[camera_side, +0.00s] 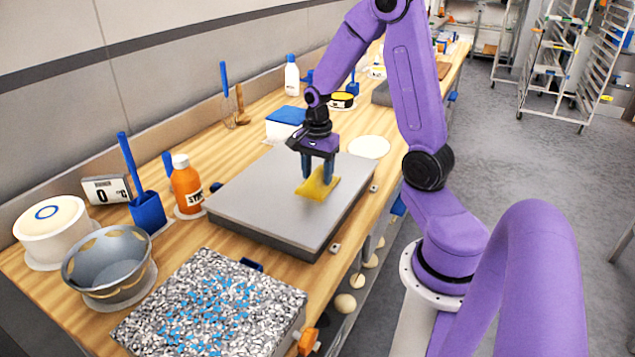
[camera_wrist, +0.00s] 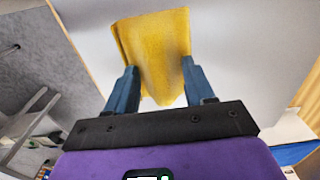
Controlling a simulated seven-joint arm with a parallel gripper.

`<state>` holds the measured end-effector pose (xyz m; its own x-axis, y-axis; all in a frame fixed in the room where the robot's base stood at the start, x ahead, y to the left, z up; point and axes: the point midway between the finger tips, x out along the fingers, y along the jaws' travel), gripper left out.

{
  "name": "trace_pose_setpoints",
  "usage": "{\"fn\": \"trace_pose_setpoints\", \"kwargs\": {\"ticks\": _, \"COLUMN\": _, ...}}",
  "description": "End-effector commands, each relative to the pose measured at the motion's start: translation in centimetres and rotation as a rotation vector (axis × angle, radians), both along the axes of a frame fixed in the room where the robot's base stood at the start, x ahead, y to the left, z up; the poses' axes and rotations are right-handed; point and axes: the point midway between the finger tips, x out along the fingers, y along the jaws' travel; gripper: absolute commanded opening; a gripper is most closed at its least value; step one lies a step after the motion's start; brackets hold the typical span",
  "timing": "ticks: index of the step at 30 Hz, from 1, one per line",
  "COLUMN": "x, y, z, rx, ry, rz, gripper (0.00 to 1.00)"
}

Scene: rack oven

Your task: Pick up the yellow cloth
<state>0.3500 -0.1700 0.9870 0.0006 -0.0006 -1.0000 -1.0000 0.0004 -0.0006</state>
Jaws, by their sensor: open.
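The yellow cloth (camera_side: 318,184) lies on the flat grey plate (camera_side: 270,205) on the wooden bench, near the plate's right side. In the wrist view the cloth (camera_wrist: 157,50) looks folded and reaches down between my two fingers. My gripper (camera_side: 318,180) points down over the cloth with its blue fingers on either side of it. In the wrist view my gripper (camera_wrist: 160,90) is open, with gaps between the fingers and the cloth's lower part. The side view does not show clearly whether the fingertips touch the plate.
An orange bottle (camera_side: 187,187) stands left of the plate, by a blue holder (camera_side: 148,212). A blue-lidded box (camera_side: 285,122) is behind. A metal bowl (camera_side: 105,262) and a speckled block (camera_side: 215,310) are in front. A white disc (camera_side: 369,147) lies behind right.

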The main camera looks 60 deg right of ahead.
Motion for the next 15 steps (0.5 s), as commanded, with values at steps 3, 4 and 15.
{"fn": "trace_pose_setpoints", "kwargs": {"ticks": 3, "x": 0.0, "y": 0.0, "z": 0.01, "rx": 0.0, "ry": 0.0, "rz": 0.0, "gripper": 0.53}}
{"fn": "trace_pose_setpoints", "kwargs": {"ticks": 4, "x": 0.0, "y": 0.0, "z": 0.01, "rx": 0.0, "ry": 0.0, "rz": 0.0, "gripper": 0.53}}
{"fn": "trace_pose_setpoints", "kwargs": {"ticks": 15, "x": 0.01, "y": 0.0, "z": 0.05, "rx": 0.0, "ry": 0.0, "rz": 0.0, "gripper": 0.0}}
